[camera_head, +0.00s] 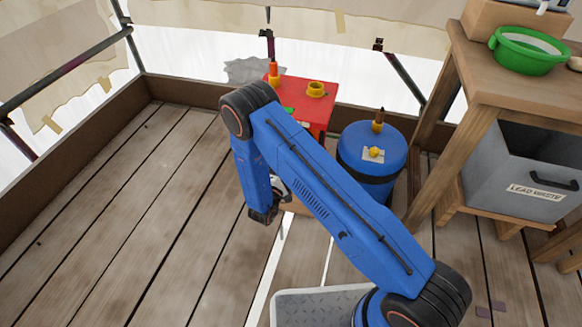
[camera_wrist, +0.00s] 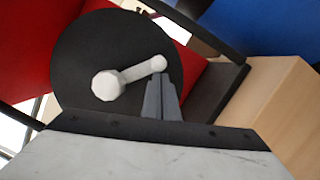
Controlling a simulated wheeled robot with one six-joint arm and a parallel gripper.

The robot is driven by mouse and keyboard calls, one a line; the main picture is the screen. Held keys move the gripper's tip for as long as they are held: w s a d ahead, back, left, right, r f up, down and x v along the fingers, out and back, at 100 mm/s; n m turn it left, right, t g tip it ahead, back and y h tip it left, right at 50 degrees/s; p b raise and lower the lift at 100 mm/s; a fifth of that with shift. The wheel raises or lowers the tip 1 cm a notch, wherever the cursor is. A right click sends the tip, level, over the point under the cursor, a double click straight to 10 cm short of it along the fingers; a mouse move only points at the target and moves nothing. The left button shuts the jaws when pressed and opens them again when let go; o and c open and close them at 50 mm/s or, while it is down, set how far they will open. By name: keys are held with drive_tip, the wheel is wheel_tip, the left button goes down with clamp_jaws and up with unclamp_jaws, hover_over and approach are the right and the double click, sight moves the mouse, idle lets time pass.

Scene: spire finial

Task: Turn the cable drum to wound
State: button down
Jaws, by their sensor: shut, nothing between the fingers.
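The cable drum shows in the wrist view as a black round disc (camera_wrist: 80,62) with a pale grey crank (camera_wrist: 130,76) across its face. The crank has a larger knob at its left end and a smaller round end at upper right. My gripper (camera_wrist: 161,84) is shut and empty. Its grey fingertips are just below the crank's smaller end; I cannot tell whether they touch it. In the head view my arm hides most of the drum.
A wooden table (camera_head: 500,72) with a green basin (camera_head: 527,58) and a grey lead waste bin (camera_head: 525,165) are at right. The left planks are clear.

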drive_tip(key=shift+s+d+r, duration=0.3)
drive_tip(key=shift+d+r, duration=0.5)
drive_tip(key=shift+r, duration=0.15)
drive_tip(key=shift+s+d+r, duration=0.25)
drive_tip(key=shift+d+r, duration=0.5)
drive_tip(key=shift+r, duration=0.15)
drive_tip(key=shift+r, duration=0.1)
